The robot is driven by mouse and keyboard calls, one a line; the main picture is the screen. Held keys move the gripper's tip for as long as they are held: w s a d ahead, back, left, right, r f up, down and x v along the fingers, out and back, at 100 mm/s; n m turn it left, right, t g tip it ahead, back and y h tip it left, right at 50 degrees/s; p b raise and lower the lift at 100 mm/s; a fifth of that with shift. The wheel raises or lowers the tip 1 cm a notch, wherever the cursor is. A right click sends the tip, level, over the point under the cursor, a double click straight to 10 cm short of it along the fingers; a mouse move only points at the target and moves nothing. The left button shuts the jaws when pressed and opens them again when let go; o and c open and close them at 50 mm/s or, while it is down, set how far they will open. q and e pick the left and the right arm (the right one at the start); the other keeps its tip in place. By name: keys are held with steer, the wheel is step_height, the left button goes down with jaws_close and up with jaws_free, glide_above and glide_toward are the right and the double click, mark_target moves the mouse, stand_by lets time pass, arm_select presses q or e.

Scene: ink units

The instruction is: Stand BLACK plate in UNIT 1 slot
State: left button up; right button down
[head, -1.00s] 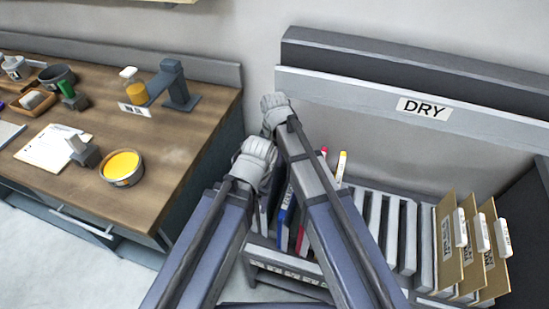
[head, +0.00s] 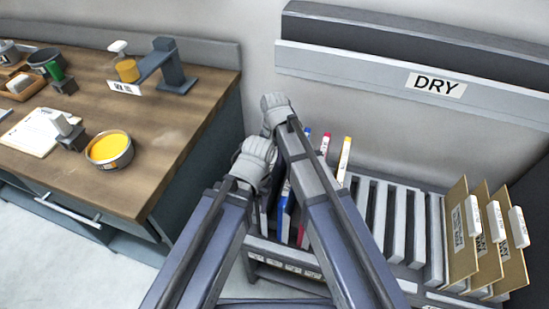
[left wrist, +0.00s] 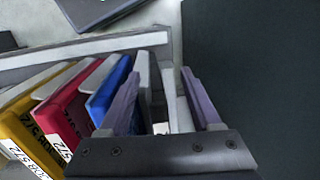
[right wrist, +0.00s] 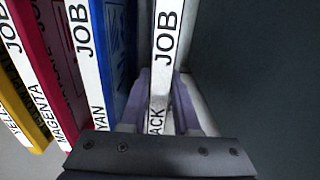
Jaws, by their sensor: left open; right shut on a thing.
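The black plate (right wrist: 164,45) shows its white labelled edge in the right wrist view. My right gripper (right wrist: 164,108) is shut on it, one finger on each side. It stands beside the blue cyan plate (right wrist: 120,40), with a gap between; I cannot tell whether it is seated in a slot. My left gripper (left wrist: 162,102) is open, beside the blue plate (left wrist: 107,88), with grey rack dividers showing between its fingers. In the head view the right gripper (head: 276,112) is above the left one (head: 256,160); arms hide the black plate. No UNIT 1 label is readable.
Magenta (left wrist: 72,108) and yellow (left wrist: 30,120) plates stand beside the blue one. The rack's grey slots (head: 395,225) to the right look empty, before tan cards (head: 465,235). A DRY sign (head: 436,85) is on the wall rail. A wooden bench (head: 165,130) is at left.

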steer(key=shift+f+b, duration=0.3)
steer(key=shift+b, duration=0.05)
stand_by(0.3)
steer(key=c, duration=0.6)
jaws_free()
steer(key=shift+o, duration=0.2)
step_height(320, 180, up, 8)
steer(key=p, duration=0.7)
steer(key=shift+f+p, duration=0.1)
steer(key=shift+p, duration=0.3)
step_height(320, 180, up, 5)
steer(key=p, duration=0.5)
